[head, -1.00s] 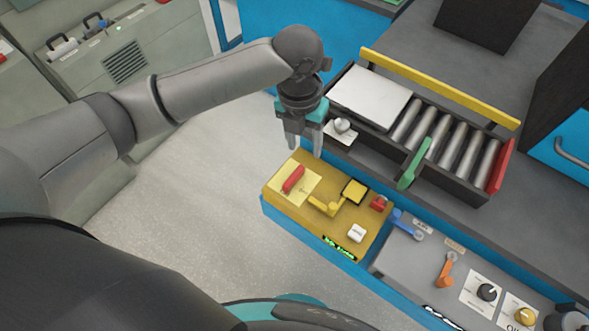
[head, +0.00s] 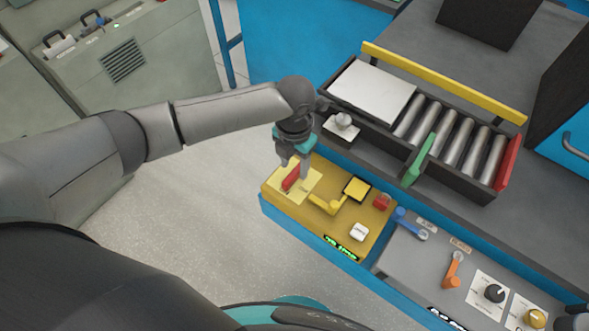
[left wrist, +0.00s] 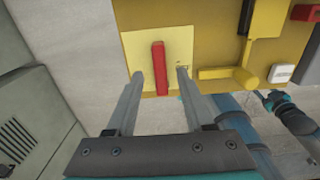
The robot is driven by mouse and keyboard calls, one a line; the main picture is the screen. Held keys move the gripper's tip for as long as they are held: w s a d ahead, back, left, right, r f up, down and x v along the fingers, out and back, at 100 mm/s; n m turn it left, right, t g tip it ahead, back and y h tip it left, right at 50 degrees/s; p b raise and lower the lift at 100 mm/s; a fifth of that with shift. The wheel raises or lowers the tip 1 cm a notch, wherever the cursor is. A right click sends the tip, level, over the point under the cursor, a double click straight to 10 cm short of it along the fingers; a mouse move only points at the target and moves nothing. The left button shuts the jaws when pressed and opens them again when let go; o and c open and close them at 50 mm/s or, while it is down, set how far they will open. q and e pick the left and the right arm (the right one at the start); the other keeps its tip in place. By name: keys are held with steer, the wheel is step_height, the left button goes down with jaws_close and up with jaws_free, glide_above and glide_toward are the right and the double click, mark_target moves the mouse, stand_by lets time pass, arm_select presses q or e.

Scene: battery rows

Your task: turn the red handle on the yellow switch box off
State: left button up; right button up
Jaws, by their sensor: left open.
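The yellow switch box (head: 345,223) stands at the near edge of the blue-sided bench. Its red handle (head: 291,177) sits on a pale yellow plate at the box's left end. In the left wrist view the red handle (left wrist: 160,68) points up and down the picture, on the pale plate (left wrist: 138,45). My left gripper (head: 294,178) is open just above the handle. In the left wrist view my left gripper (left wrist: 160,73) has one finger on each side of the handle, with gaps showing; I cannot tell how high the tips are above the plate. My right gripper is not in view.
The box also carries a yellow lever (head: 326,204), a small red part (head: 382,202) and a white switch (head: 359,232). A grey panel (head: 410,262) with blue and orange levers and knobs lies to the right. A roller conveyor (head: 440,140) stands behind.

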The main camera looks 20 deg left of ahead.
arm_select(q)
steer(key=shift+f, duration=1)
jaws_close()
